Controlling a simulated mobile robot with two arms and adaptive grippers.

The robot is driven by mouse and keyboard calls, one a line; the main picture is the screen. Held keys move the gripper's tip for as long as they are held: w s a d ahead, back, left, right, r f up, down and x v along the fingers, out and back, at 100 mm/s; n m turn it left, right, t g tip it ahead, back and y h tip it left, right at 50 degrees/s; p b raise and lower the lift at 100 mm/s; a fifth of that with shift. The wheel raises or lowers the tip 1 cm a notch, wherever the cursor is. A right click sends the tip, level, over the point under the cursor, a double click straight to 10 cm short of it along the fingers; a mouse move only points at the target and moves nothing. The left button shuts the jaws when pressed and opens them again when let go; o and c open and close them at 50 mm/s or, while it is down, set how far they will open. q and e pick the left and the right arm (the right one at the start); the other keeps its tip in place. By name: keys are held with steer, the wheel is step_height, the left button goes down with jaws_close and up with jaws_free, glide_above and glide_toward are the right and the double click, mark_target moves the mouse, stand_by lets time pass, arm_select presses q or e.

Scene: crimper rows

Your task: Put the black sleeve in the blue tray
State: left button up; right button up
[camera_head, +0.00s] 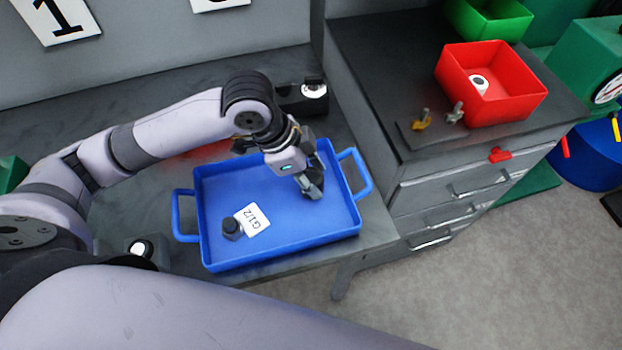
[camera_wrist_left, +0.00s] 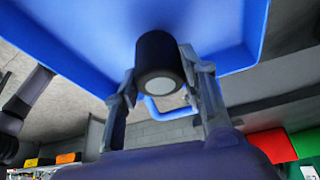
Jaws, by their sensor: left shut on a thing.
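The blue tray (camera_head: 290,235) lies on the dark bench, with a handle at each end. My left gripper (camera_head: 311,186) is over the right part of the tray, pointing down. In the left wrist view my left gripper (camera_wrist_left: 163,85) is shut on the black sleeve (camera_wrist_left: 157,55), a short dark cylinder with a pale grey end. The tray (camera_wrist_left: 215,25) shows behind the sleeve. In the head view the fingers mostly hide the sleeve, and I cannot tell whether it touches the tray floor. My right gripper is not in view.
A dark fitting (camera_head: 232,229) and a white label (camera_head: 252,219) marked G1/2 are in the tray's left part. A black block (camera_head: 301,97) stands behind the tray. A red bin (camera_head: 513,100) and a green bin (camera_head: 490,20) stand on the drawer cabinet (camera_head: 385,70) at right.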

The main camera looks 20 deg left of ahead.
arm_select(q)
steer(key=shift+f, duration=1.05)
steer(key=shift+f, duration=0.15)
steer(key=o, duration=1.1)
steer(key=shift+o, duration=0.2)
steer(key=v, duration=1.2)
steer(key=shift+r, duration=0.2)
steer(key=shift+d+f, duration=0.1)
